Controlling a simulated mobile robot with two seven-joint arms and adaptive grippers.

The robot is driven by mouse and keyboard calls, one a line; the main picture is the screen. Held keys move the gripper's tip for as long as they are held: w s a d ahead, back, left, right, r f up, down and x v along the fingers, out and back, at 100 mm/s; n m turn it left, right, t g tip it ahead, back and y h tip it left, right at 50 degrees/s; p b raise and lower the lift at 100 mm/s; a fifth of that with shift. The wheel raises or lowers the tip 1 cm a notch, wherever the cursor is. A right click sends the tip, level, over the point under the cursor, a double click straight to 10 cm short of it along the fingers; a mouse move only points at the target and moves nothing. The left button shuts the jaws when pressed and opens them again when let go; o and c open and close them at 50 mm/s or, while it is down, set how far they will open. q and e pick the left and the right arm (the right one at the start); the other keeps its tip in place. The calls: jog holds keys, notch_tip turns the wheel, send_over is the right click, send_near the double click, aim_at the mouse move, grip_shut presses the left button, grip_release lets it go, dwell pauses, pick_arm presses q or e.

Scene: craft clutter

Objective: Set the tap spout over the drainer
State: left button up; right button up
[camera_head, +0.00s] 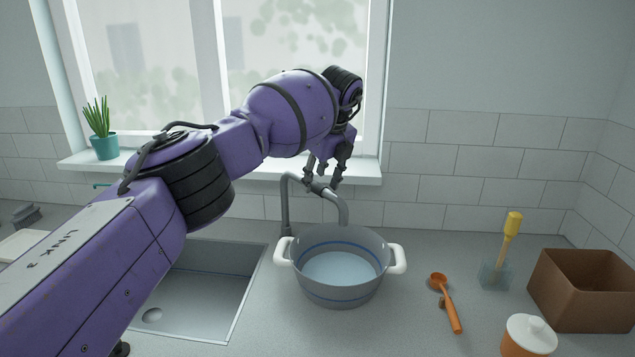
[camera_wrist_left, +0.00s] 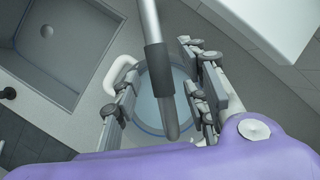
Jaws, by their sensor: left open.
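My left gripper (camera_head: 322,183) is open at the spout's upper part. In the wrist view its fingers (camera_wrist_left: 165,98) stand on either side of the spout; I cannot tell whether they touch it. I cannot tell for certain which thing is the drainer. My right gripper is out of view.
The sink (camera_head: 205,278) with its drain hole lies left of the vessel, partly behind my left arm. A plant (camera_head: 103,146) is on the sill.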

pick_arm(q)
jog(key=v, duration=1)
jog(key=shift+s+r, duration=0.15)
jog(key=shift+r, duration=0.1)
jog(key=shift+f, duration=0.15)
